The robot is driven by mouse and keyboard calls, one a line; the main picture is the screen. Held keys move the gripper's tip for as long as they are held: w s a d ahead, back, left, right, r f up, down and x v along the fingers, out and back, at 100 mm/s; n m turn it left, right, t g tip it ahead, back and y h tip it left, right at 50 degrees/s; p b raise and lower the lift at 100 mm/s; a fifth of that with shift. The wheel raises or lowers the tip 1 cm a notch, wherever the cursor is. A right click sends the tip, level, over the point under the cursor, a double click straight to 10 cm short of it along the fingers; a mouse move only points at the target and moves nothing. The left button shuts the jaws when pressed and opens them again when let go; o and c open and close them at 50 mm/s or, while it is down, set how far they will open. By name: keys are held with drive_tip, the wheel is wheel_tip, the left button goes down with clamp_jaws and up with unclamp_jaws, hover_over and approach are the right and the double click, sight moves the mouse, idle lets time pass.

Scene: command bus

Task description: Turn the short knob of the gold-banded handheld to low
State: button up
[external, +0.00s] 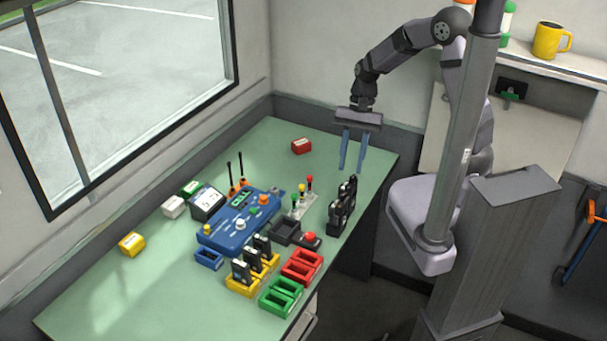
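Several small dark handhelds stand upright in the yellow holders (240,285) near the front of the table, one of them a grey-faced handheld (241,271). I cannot make out a gold band or a short knob on any of them at this size. Black upright units (343,207) stand at the table's right edge and may also be handhelds; their bands cannot be told. My gripper (350,169) points down above the table's far right part. Its two blue fingers are spread apart with nothing between them. It is behind the black units and clear of them.
A blue console (226,232) with knobs fills the middle, with two thin dark antennas (230,174) behind it. Red bins (301,267), green bins (280,296) and a red-button box (310,240) are nearby. The table's (125,300) left front is clear.

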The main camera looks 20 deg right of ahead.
sight(345, 195)
drive_tip(key=shift+p+x, duration=0.6)
drive_tip(key=shift+x, duration=2.9)
drive_tip(key=shift+c, duration=0.6)
clamp_jaws()
